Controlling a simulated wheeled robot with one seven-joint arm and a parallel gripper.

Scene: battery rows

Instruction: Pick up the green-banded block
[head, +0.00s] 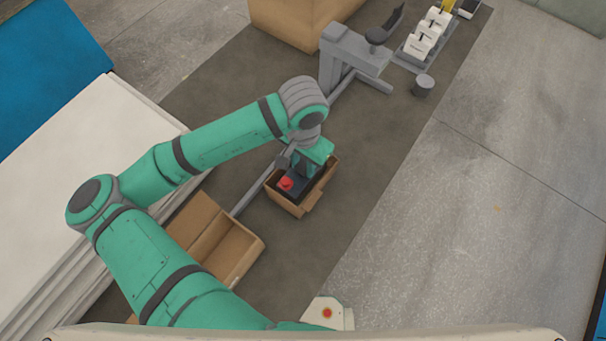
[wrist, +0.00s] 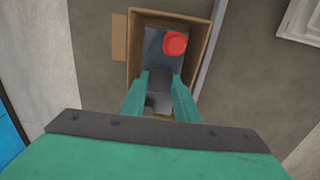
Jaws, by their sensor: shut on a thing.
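My gripper (wrist: 160,80) reaches down into a small open cardboard box (head: 288,203), its two green fingers closed on a dark grey block (wrist: 158,87). The block lies inside the box walls in the wrist view. A bright red round cap (wrist: 174,43) sits on a blue-grey surface just beyond the fingertips; it also shows in the head view (head: 286,183). I cannot tell whether this surface belongs to the held block. I see no green band on the block; the fingers cover its sides. In the head view my gripper (head: 306,166) hides part of the box.
A second open carton (head: 238,262) stands at the lower left of the box. A grey stand (head: 350,55), a grey cylinder (head: 423,85) and a tray of white blocks (head: 430,33) are farther back. White stacked sheets (head: 70,170) fill the left. The floor at right is clear.

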